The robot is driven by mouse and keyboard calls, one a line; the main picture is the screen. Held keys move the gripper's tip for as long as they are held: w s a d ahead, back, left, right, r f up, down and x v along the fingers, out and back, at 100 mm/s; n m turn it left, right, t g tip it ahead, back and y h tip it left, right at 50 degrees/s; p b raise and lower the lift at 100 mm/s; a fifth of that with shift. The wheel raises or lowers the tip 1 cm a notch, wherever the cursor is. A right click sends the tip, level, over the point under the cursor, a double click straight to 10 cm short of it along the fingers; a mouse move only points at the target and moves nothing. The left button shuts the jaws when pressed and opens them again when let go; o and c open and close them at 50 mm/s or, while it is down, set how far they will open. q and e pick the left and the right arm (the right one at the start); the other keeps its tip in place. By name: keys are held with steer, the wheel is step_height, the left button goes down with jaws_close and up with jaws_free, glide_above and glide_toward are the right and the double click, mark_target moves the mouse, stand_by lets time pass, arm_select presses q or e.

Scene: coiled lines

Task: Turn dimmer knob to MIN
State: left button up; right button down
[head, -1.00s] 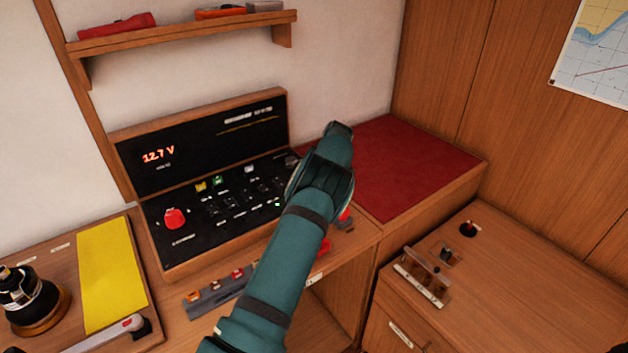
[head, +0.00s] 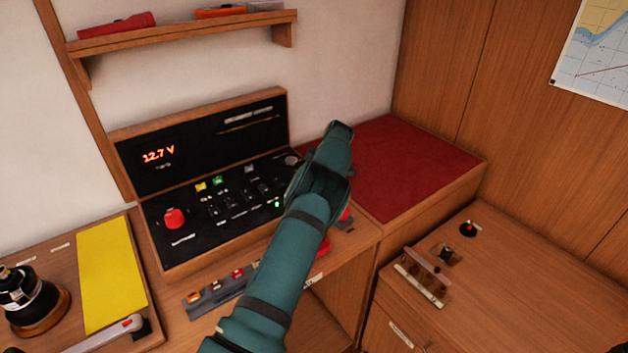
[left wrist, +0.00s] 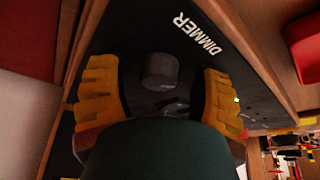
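The dimmer knob (left wrist: 160,71) is a dark round knob on the black panel, beside the white DIMMER label (left wrist: 197,33) in the left wrist view. In the head view the knob (head: 292,160) shows at the panel's right end, just left of my wrist. My left gripper (left wrist: 158,76) is open, with one yellow finger on each side of the knob and a visible gap on both sides. In the head view my arm hides its fingers. I cannot read the knob's pointer or a MIN mark. My right gripper is not in view.
The panel (head: 150,224) also carries a red knob (head: 174,218), small switches and a 12.7 V display (head: 158,155). A red mat (head: 420,160) lies clear to the right. A shelf (head: 190,30) is above. A yellow sheet (head: 108,272) lies at left.

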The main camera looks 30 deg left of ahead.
arm_select(q)
steer(key=shift+r, duration=0.15)
steer(key=v, duration=1.2)
stand_by(0.4)
